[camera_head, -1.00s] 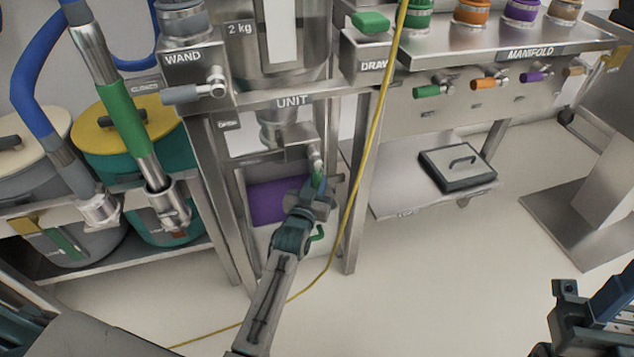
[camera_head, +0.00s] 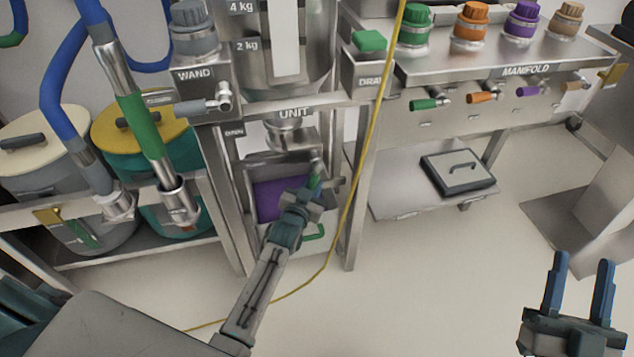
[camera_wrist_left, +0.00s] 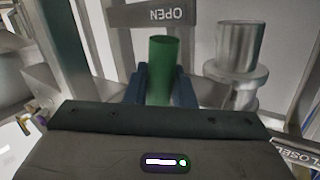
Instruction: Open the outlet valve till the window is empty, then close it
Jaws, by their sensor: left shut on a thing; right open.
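The steel hopper above the UNIT label has a tall pale window (camera_head: 284,45) beside the 2 kg and 4 kg marks. I cannot tell whether the pale colour is contents or an empty window. The outlet (camera_head: 288,138) sits below it. My left gripper (camera_head: 313,190) is shut on the green outlet valve handle (camera_head: 315,173). In the left wrist view the green handle (camera_wrist_left: 163,70) stands between blue fingers, under an OPEN label (camera_wrist_left: 150,14), with a CLOSED label (camera_wrist_left: 296,158) at lower right. My right gripper (camera_head: 580,285) is open and empty at lower right.
A bin (camera_head: 334,210) with purple inside and a green handle stands under the outlet, partly behind my left arm. A yellow cable (camera_head: 372,130) hangs in front. Hoses hang at left.

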